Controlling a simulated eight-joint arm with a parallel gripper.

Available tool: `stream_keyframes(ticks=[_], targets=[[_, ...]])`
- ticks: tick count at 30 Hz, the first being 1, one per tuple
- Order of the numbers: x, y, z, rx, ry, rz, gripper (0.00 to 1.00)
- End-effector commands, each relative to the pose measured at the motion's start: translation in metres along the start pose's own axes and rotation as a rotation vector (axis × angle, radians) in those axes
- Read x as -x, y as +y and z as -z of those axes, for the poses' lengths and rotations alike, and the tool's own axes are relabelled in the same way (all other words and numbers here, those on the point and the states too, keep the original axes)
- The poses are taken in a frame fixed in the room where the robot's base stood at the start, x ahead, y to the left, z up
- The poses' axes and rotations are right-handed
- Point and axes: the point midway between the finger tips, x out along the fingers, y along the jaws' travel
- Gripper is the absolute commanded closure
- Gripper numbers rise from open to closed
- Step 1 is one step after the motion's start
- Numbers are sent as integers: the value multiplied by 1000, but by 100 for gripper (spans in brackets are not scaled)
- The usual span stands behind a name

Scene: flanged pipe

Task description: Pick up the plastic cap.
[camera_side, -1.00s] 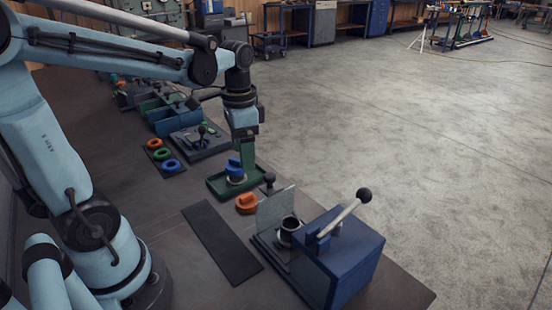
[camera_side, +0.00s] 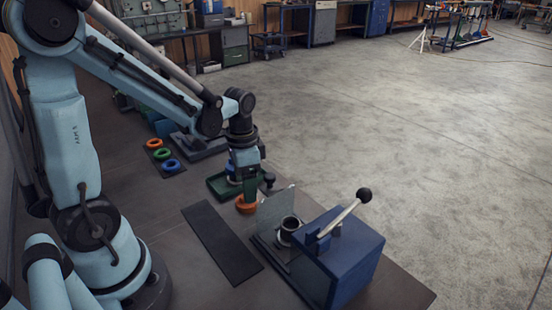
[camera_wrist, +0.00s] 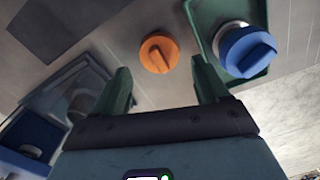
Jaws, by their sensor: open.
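An orange plastic cap (camera_side: 245,206) with a raised grip ridge lies on the dark bench top, beside the green tray (camera_side: 216,189). In the wrist view the orange cap (camera_wrist: 159,53) sits ahead of and between the two green fingers. My gripper (camera_side: 249,190) is open and empty, pointing down just above the orange cap; it also shows in the wrist view (camera_wrist: 160,74). A blue cap (camera_wrist: 247,52) sits on a pale round piece in the green tray. In the side view the gripper partly hides the blue cap and the orange one.
A blue fixture (camera_side: 345,255) with a ball-ended lever, a clear upright panel (camera_side: 275,208) and a dark round cup (camera_side: 289,228) stands close to the right. Coloured rings (camera_side: 162,154) lie on a pad behind. A dark strip (camera_side: 222,243) lies flat in front.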

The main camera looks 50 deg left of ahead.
Motion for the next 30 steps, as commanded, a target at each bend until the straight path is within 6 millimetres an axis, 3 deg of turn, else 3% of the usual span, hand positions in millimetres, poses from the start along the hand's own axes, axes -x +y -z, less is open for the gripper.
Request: stream_keyframes(ticks=[9, 21, 30], targets=[[-36, 0, 0, 0, 0, 0, 26], [-44, 1, 0, 0, 0, 0, 26], [-43, 1, 0, 0, 0, 0, 66]])
